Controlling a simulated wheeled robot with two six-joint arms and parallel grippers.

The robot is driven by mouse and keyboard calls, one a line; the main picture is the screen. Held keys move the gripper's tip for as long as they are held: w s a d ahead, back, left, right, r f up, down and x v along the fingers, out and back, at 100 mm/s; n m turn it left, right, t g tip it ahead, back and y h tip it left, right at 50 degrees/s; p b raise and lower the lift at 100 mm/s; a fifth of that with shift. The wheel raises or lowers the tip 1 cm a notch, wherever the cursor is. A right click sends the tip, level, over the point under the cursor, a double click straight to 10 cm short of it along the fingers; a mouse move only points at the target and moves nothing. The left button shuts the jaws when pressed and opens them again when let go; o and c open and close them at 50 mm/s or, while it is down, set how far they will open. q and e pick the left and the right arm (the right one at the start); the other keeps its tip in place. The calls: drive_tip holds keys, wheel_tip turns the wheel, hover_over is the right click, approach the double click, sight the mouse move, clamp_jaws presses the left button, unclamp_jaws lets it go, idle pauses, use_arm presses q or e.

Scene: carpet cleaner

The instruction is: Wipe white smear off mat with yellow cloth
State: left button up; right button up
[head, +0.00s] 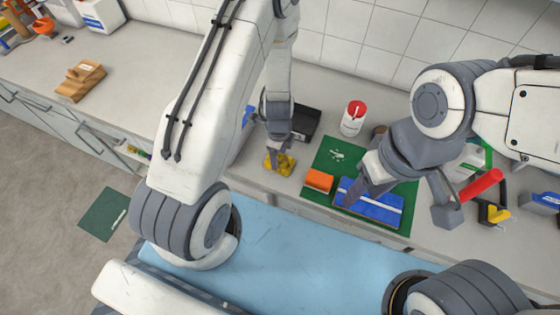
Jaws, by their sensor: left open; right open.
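A yellow cloth (283,166) lies crumpled on the counter, left of the green mat (322,160). The green mat lies on the counter with a white smear (337,155) near its back left part. My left gripper (278,150) is open and points down right over the yellow cloth; whether it touches the cloth I cannot tell. My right gripper (352,195) is open over the left part of a blue block with a white stripe (378,207) on the mat. My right arm hides part of the mat's right side.
An orange block (319,180) sits on the mat beside the blue one. A white bottle with a red cap (353,118) and a black box (304,123) stand behind. A red-handled tool (481,185) lies at right. Another green mat (104,214) is on the floor.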

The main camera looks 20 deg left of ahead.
sight(279, 157)
use_arm(q)
clamp_jaws()
drive_tip(key=shift+r+p, duration=3.05)
drive_tip(key=shift+f, duration=0.1)
